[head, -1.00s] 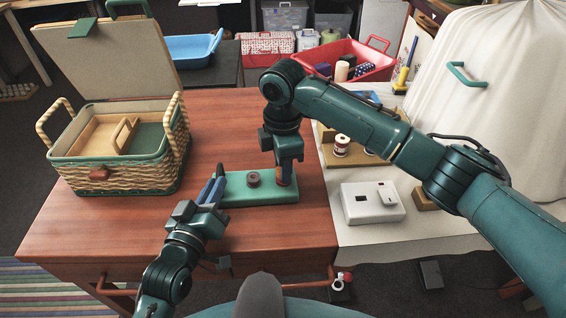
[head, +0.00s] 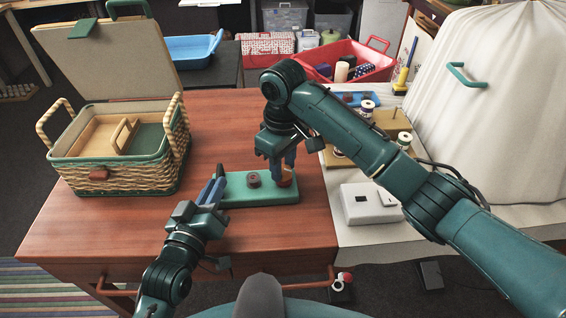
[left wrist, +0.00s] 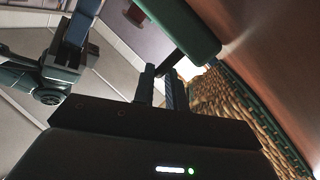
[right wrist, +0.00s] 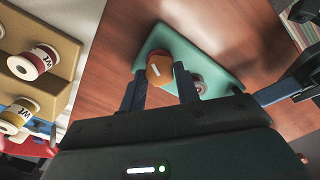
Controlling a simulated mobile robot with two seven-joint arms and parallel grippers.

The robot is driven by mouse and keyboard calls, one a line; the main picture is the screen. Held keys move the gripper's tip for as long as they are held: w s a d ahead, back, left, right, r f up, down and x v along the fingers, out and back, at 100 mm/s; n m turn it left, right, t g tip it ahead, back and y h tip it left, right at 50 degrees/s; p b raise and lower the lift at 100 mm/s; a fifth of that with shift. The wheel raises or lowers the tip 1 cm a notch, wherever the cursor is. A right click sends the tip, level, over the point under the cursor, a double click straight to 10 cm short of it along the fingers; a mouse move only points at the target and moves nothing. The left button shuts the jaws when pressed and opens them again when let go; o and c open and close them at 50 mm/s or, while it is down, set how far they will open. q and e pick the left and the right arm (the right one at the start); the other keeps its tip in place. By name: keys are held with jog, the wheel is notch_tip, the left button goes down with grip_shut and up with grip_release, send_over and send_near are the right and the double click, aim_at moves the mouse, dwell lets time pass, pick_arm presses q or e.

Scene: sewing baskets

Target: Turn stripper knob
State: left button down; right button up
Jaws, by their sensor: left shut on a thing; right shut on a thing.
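The stripper is a long green block (head: 255,198) lying on the wooden table, with a dark round knob (head: 253,179) near its middle and an orange-brown knob (head: 287,182) at its right end. My right gripper (head: 284,168) points down and is shut on the orange-brown knob, which shows a pale mark on top in the right wrist view (right wrist: 158,69). My left gripper (head: 221,178) is shut on the left end of the block; its fingers meet the green block (left wrist: 188,28) in the left wrist view. The fingers partly hide both gripped parts.
An open wicker basket (head: 120,170) with a raised lid stands at the left of the table. A white box (head: 370,204) and thread spools (head: 404,140) on wooden stands sit on the right-hand table. The wood behind the block is clear.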

jog(key=m, duration=0.4)
jog(key=shift+d+m, duration=0.1)
jog(key=shift+m, duration=0.2)
jog(key=m, duration=0.4)
jog(key=shift+d+m, duration=0.1)
jog(key=shift+m, duration=0.2)
jog(key=m, duration=0.4)
jog(key=shift+m, duration=0.3)
jog(key=m, duration=0.3)
jog(key=shift+m, duration=0.3)
jog(key=m, duration=0.4)
jog(key=shift+m, duration=0.3)
jog(key=m, duration=0.3)
jog(key=shift+m, duration=0.3)
jog(key=m, duration=0.4)
jog(key=shift+s+m, duration=0.1)
jog(key=shift+m, duration=2.2)
